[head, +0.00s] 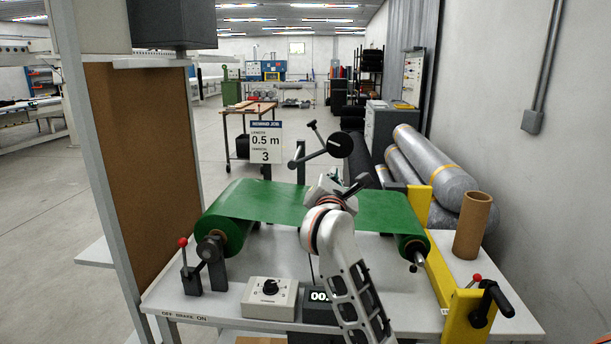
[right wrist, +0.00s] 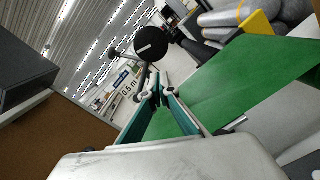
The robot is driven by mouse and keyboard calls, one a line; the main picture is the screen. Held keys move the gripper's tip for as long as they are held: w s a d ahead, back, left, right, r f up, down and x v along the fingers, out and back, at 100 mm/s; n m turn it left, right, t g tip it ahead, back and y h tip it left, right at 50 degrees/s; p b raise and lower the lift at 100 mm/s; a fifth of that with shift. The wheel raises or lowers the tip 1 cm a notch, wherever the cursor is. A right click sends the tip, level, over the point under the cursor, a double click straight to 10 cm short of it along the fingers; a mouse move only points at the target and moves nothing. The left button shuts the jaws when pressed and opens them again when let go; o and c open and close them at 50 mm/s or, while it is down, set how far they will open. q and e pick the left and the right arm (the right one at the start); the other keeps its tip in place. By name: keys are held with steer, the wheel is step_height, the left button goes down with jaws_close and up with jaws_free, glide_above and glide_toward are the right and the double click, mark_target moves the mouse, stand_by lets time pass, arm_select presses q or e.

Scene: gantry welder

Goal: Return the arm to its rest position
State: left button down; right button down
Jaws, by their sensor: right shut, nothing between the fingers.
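My right arm (head: 352,280) reaches up from the bottom of the head view, over the front of a white-topped machine table. My right gripper (head: 357,186) is at its far end, above the green sheet (head: 262,203) stretched between two rollers. In the right wrist view the fingers (right wrist: 158,92) come together with nothing between them. The green sheet (right wrist: 225,90) passes behind them in that view. The arm hides part of the sheet and of the dark display box (head: 318,308). My left gripper is not in view.
Beyond the gripper stands a dark round-ended lever (head: 340,145) beside a "0.5 m" sign (head: 266,143). A red-knobbed lever (head: 184,262), a dial box (head: 270,298), a yellow rail with a black handle (head: 490,302) and a cardboard tube (head: 473,226) surround the sheet. A post and brown panel (head: 140,170) stand left.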

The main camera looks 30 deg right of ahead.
steer(key=s+a+f+m+y, duration=0.5)
steer(key=s+a+f+m, duration=0.3)
steer(key=f, duration=0.4)
steer(key=s+a+f+m+t+y, duration=0.1)
steer(key=s+a+f+m+y, duration=0.4)
steer(key=f+m, duration=0.55)
steer(key=s+a+f+m+y, duration=0.4)
steer(key=s+a+f+m, duration=0.3)
steer(key=f, duration=0.7)
steer(key=s+f+n+g+h, duration=0.1)
steer(key=s+f+n+g, duration=0.4)
steer(key=s+f, duration=0.8)
step_height(320, 180, down, 2)
steer(key=shift+s+d+f+n+g, duration=0.15)
steer(key=shift+s+n+g, duration=0.2)
steer(key=shift+n, duration=0.9)
